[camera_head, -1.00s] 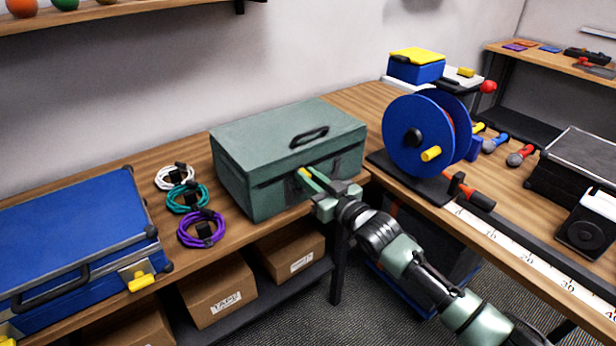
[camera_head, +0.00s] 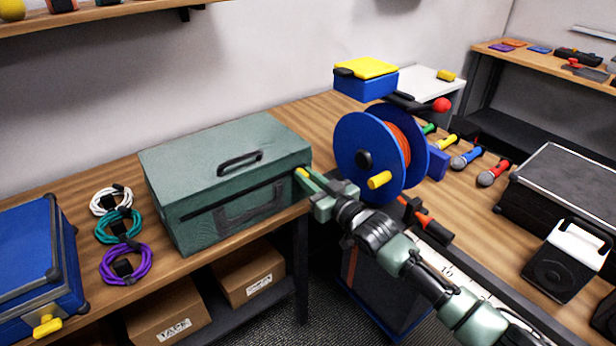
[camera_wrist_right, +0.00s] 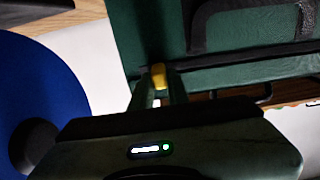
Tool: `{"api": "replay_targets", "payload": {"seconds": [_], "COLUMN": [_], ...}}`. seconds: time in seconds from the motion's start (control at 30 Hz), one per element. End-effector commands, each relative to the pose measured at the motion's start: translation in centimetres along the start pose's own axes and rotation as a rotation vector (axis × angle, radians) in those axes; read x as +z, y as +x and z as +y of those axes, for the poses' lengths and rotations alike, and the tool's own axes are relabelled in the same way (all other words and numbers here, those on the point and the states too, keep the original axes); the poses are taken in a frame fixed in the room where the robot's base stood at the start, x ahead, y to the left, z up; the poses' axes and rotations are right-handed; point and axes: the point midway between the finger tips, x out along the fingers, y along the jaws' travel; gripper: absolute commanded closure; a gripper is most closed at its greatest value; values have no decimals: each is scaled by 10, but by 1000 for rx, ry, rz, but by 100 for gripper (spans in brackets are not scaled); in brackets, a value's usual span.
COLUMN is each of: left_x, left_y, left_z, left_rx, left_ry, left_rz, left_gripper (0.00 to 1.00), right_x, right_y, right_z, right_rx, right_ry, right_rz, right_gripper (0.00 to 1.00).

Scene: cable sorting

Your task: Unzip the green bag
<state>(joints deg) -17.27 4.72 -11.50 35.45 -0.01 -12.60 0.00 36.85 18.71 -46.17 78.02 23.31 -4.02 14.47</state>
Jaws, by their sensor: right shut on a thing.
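The green bag (camera_head: 200,165) sits closed-lidded on the wooden bench, with a dark handle (camera_head: 240,162) on top. A dark zip line (camera_head: 250,203) runs along its front above a front strap. My right gripper (camera_head: 308,180) is at the bag's front right corner, shut on the small yellow zip pull (camera_head: 302,172). In the right wrist view the yellow pull (camera_wrist_right: 159,76) is between the fingers, at the edge of the green bag (camera_wrist_right: 155,40). My left gripper is not in view.
A blue cable reel (camera_head: 362,155) stands close to the right of my gripper. Coiled cables (camera_head: 125,262) and a blue case (camera_head: 35,260) lie left of the bag. Microphones (camera_head: 468,158) and a black speaker (camera_head: 560,262) are further right.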

Motion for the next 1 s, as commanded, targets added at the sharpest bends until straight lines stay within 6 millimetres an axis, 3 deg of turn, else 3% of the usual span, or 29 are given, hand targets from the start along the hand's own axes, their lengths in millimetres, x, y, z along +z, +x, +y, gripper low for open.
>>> {"api": "replay_targets", "payload": {"seconds": [0.07,0.1,0.17,0.2,0.57,1.0], "left_x": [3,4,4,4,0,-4], "left_y": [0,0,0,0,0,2], "left_z": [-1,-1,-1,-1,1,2], "left_rx": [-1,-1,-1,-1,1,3], "left_ry": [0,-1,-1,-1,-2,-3], "left_rz": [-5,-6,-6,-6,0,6], "left_gripper": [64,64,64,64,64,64], "right_x": [0,0,0,0,0,1], "right_y": [0,0,0,0,-5,-71], "right_z": [4,4,4,4,2,4], "right_rx": [7,7,7,6,3,5], "right_ry": [-3,-3,-3,-3,-2,-2], "right_rz": [-3,-3,-3,-2,0,-3], "right_gripper": [100,81,65,62,62,62]}}
